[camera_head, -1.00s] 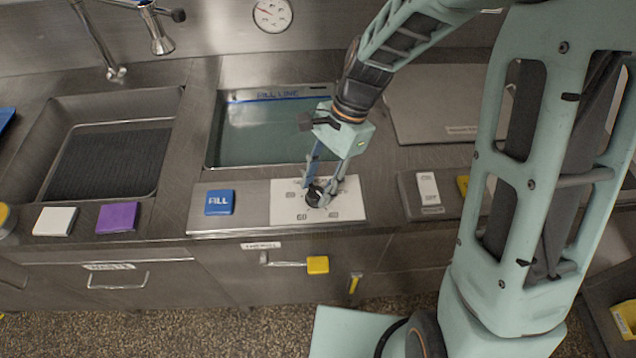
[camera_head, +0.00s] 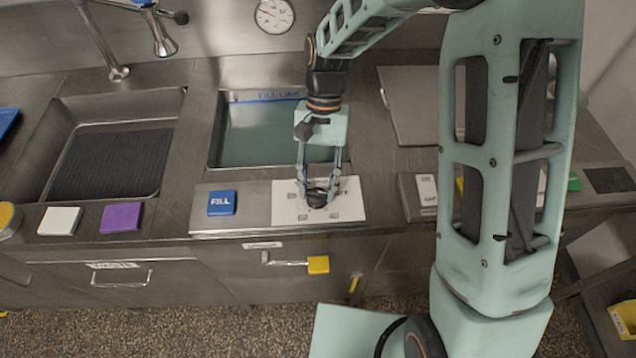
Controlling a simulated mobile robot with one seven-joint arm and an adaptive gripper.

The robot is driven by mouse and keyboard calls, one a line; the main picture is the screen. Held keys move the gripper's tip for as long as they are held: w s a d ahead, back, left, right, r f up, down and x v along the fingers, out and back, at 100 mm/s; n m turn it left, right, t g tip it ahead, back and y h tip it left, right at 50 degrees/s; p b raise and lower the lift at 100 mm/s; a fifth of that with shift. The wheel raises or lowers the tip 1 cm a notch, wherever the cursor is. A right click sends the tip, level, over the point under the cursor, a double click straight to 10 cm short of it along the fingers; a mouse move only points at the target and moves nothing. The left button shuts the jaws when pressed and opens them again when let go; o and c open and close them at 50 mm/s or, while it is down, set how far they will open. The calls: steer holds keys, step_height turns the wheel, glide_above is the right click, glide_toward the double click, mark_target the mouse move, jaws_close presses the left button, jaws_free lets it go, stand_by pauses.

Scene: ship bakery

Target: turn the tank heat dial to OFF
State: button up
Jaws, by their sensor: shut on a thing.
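The tank heat dial (camera_head: 317,198) is a small dark round knob on a white label plate (camera_head: 290,212) at the counter's front, below the water tank (camera_head: 250,140). My gripper (camera_head: 318,192) points down onto it from above, its two fingers on either side of the knob and shut on it. The plate carries small printed marks around the knob, too small to read. The fingers hide part of the knob, and I cannot tell which mark it points to.
A blue FILL button (camera_head: 222,203) is left of the plate. Purple (camera_head: 121,217) and white (camera_head: 60,221) blocks lie farther left, by an empty sink (camera_head: 70,100) with a tap (camera_head: 160,35). A yellow-tagged drawer handle (camera_head: 318,264) sits below. A white switch (camera_head: 427,188) is to the right.

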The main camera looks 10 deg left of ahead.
steer(key=n+h, duration=0.1)
steer(key=n, duration=0.1)
steer(key=n+h, duration=0.1)
steer(key=n, duration=0.2)
steer(key=shift+a+n+t, duration=0.15)
steer(key=shift+n+t, duration=0.15)
steer(key=shift+t, duration=0.1)
stand_by(0.3)
steer(key=o, duration=1.2)
steer(key=shift+c, duration=0.2)
steer(key=v, duration=1.2)
